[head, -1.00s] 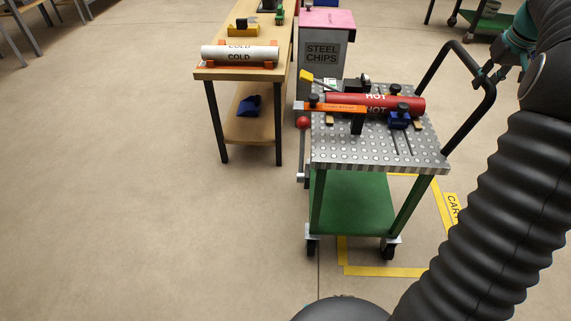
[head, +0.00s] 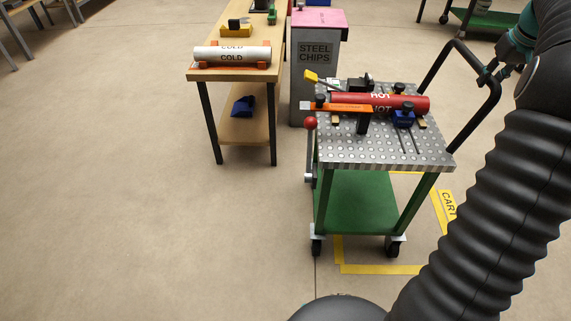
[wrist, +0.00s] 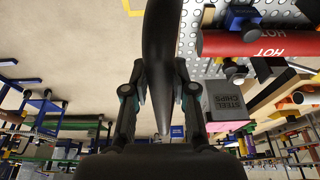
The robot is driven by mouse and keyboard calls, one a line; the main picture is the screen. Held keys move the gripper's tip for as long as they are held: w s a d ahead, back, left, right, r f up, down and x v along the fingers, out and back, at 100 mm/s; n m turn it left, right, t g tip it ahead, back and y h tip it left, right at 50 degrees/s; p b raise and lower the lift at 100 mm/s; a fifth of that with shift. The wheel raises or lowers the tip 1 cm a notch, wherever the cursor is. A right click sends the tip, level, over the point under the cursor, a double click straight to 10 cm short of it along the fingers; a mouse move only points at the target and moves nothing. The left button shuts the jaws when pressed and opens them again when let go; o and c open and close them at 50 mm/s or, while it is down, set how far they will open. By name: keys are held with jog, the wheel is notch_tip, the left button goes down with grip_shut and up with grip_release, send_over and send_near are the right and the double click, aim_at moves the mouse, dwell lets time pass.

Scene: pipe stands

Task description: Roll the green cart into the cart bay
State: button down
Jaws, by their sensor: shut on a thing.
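The green cart (head: 357,207) stands upright on its wheels right of the picture's middle, with a perforated metal top and a black push handle (head: 455,52). My gripper (head: 487,75) is shut on the right side of this handle. The wrist view shows the dark handle bar (wrist: 161,60) between the two fingers. The cart bay (head: 380,269) is a yellow tape outline on the floor with a partly hidden "CART" label (head: 448,204). The cart overlaps the bay, and its near left wheel (head: 317,247) is left of the tape. My arm hides the bay's right part.
A red pipe marked HOT (head: 412,103) lies clamped on the cart top. A wooden table (head: 207,76) with a white COLD pipe (head: 232,57) stands to the left. A grey STEEL CHIPS bin (head: 315,75) is close behind the cart. The left and near floor is clear.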

jog(key=shift+d+r, duration=0.1)
jog(key=shift+d, duration=2.65)
jog(key=d, duration=0.8)
jog(key=shift+s, duration=0.1)
jog(key=shift+c, duration=0.6)
grip_release()
jog(key=shift+a, duration=0.1)
